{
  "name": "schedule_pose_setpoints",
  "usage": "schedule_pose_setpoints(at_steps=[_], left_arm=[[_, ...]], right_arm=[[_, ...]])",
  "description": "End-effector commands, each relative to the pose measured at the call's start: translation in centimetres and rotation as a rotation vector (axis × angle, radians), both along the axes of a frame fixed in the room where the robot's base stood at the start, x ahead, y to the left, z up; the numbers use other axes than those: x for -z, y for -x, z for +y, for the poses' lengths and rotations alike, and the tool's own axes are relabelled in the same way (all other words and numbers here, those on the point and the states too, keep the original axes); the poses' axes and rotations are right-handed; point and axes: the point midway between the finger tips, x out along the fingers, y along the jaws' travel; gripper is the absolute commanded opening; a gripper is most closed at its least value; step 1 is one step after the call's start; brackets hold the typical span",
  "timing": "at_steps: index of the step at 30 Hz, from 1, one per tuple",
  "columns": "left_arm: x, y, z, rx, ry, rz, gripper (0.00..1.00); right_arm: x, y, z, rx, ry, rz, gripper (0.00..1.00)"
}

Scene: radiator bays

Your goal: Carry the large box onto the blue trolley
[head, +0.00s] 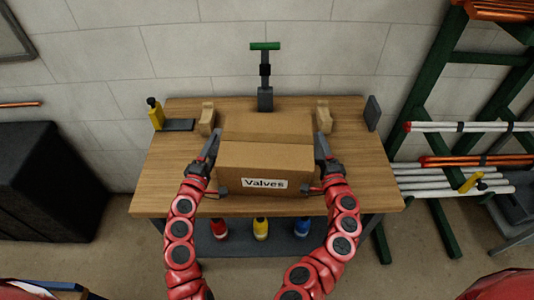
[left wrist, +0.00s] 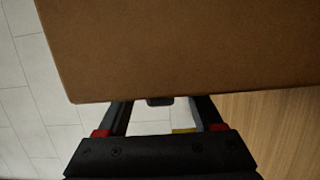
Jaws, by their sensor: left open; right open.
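The large cardboard box (head: 252,160), labelled "Valves", sits upright on the wooden workbench (head: 165,195). In the left wrist view the box (left wrist: 190,45) fills the upper part, in front of the spread fingers. My left gripper (head: 212,147) is open at the box's left side. My right gripper (head: 321,146) is open at its right side. Both are empty; I cannot tell whether either touches the box. No blue trolley is clearly visible; a blue-edged object (head: 50,285) shows partly at the bottom left, and I cannot tell what it is.
Wooden blocks (head: 207,118) (head: 323,116) stand behind the box on both sides. A yellow bottle (head: 155,113) is at the bench's back left, a green-handled tool (head: 265,75) behind. A black cabinet (head: 45,180) stands left; a green pipe rack (head: 430,110) stands right.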

Motion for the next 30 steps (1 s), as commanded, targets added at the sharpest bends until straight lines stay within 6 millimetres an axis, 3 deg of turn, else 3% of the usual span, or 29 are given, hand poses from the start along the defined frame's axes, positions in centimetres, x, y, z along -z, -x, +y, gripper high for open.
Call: schedule_pose_setpoints(at_steps=[12, 23, 30], left_arm=[[0.12, -0.62, -0.18, 0.000, -0.001, 0.002, 0.68], [0.10, -0.61, -0.17, -0.001, -0.001, 0.002, 0.03], [0.09, -0.60, -0.14, -0.001, -0.001, 0.002, 0.00]], right_arm=[[0.06, -0.61, -0.01, 0.003, 0.001, 0.002, 0.68], [0.07, -0.59, 0.01, 0.002, 0.001, 0.002, 0.03], [0.11, -0.59, 0.03, 0.002, 0.001, 0.002, 0.00]])
